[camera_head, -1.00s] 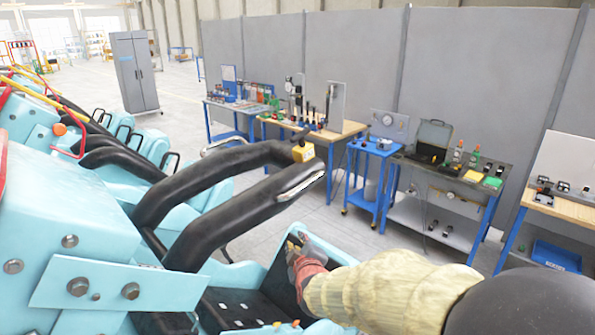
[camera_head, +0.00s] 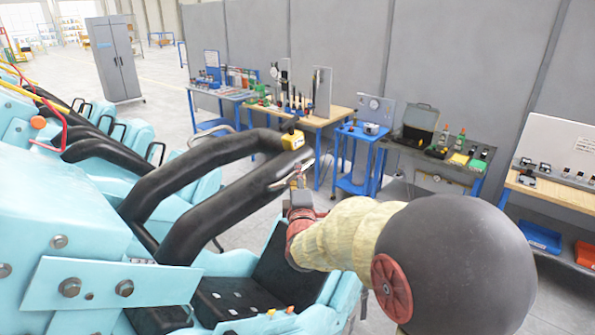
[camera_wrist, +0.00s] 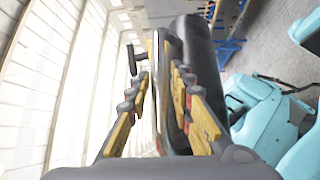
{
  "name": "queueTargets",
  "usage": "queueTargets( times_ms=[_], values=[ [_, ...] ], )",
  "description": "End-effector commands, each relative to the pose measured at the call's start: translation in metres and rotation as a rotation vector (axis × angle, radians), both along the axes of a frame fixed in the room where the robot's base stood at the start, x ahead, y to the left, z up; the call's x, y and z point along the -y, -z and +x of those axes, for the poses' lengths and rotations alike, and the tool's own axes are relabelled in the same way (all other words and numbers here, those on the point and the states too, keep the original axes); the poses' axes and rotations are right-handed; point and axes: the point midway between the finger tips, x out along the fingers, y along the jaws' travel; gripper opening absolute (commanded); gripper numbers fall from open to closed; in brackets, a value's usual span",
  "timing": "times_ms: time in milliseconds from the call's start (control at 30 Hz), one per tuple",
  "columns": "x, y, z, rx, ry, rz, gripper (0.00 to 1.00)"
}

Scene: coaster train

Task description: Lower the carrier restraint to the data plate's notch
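The carrier restraint (camera_head: 215,218) is a pair of thick black padded arms, raised and slanting up over the turquoise seat car. A metal handle (camera_head: 290,172) runs along the end of the nearer arm. My gripper (camera_head: 298,182) is at this handle. In the wrist view the shiny handle (camera_wrist: 161,90) passes between the two yellow-and-grey fingers of my gripper (camera_wrist: 160,75), with narrow gaps beside it. The fingers look apart, not closed on it. The black padding (camera_wrist: 203,55) lies just beyond the right finger. I cannot make out the data plate or its notch.
A black seat (camera_head: 235,300) lies below. A bolted turquoise plate (camera_head: 110,287) is at the near left. Workbenches (camera_head: 425,160) with tools stand along the grey wall, with open floor before them.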

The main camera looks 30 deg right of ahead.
Motion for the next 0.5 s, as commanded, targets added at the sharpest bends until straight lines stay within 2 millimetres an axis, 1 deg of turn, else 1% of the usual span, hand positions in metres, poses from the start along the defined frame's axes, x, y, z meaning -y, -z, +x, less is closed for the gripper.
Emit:
queueTargets(
  times_ms=[100,200,467,500],
  values=[
    [0.0046,-0.0014,0.009,0.0,0.001,0.001,0.22],
    [0.006,-0.0013,0.0125,0.0,0.0,0.001,0.22],
    [0.0062,-0.0016,0.0133,0.0,0.0,0.001,0.22],
    [0.0062,-0.0015,0.0134,0.0,-0.001,0.001,0.21]
  ],
)
